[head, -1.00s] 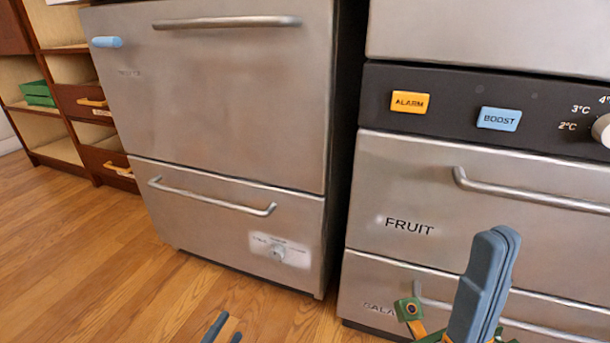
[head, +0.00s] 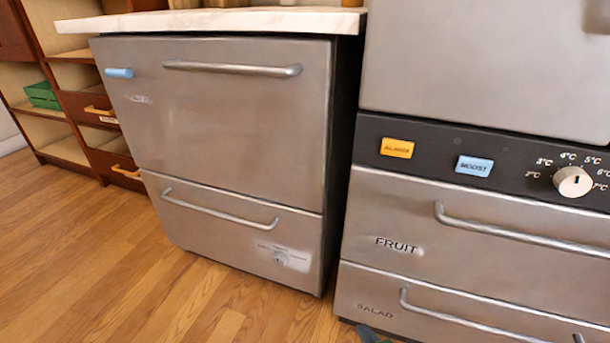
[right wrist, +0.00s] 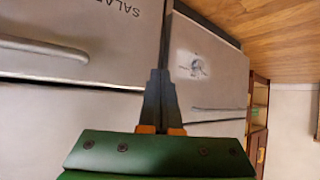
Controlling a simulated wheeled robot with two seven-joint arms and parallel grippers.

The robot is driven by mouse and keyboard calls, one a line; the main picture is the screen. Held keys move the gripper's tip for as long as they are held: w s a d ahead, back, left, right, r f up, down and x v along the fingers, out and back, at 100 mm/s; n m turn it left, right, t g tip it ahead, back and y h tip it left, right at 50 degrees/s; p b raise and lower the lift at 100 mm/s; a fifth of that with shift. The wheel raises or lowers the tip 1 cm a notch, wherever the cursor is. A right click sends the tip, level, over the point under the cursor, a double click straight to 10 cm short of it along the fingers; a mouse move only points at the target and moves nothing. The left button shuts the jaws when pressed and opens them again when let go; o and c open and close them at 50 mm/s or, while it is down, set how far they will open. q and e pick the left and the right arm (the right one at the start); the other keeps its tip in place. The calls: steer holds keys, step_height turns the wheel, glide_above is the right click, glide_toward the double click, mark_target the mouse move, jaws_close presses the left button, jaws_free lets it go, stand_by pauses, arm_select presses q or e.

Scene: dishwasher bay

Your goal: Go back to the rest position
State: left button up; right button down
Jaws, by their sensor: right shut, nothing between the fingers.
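My right gripper (head: 370,334) shows only as a small dark grey tip at the bottom edge of the head view, in front of the SALAD drawer (head: 450,312). In the right wrist view the right gripper (right wrist: 160,78) points away from the camera, its two grey fingers together with nothing between them. Its green body fills the bottom of that view. My left gripper is in neither view.
A steel dishwasher (head: 225,110) with a lower drawer (head: 235,235) stands at the left under a pale worktop (head: 210,20). The fridge with its FRUIT drawer (head: 470,225) and knob (head: 573,181) is at the right. Wooden shelves (head: 60,150) stand far left. The wood floor (head: 100,255) is clear.

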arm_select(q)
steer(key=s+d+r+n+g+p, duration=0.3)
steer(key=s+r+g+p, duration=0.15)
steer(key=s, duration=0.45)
arm_select(e)
steer(key=s+d+f+g+h, duration=0.1)
steer(key=s+d+f+g, duration=0.1)
steer(key=s+f+g, duration=0.35)
steer(key=s+d+f+g+h, duration=0.1)
steer(key=s+d+f+g, duration=0.15)
steer(key=s, duration=0.65)
arm_select(q)
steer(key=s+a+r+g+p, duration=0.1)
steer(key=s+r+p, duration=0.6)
steer(key=p, duration=1.1)
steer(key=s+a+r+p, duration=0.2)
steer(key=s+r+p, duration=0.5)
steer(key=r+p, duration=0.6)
steer(key=p, duration=0.5)
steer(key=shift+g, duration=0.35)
arm_select(e)
steer(key=s+d+r+g, duration=0.1)
steer(key=s+r, duration=0.6)
steer(key=r, duration=0.3)
steer(key=s+d+r, duration=0.1)
steer(key=s+r, duration=0.6)
steer(key=r, duration=0.4)
steer(key=shift+r+g, duration=0.2)
steer(key=shift+g, duration=0.2)
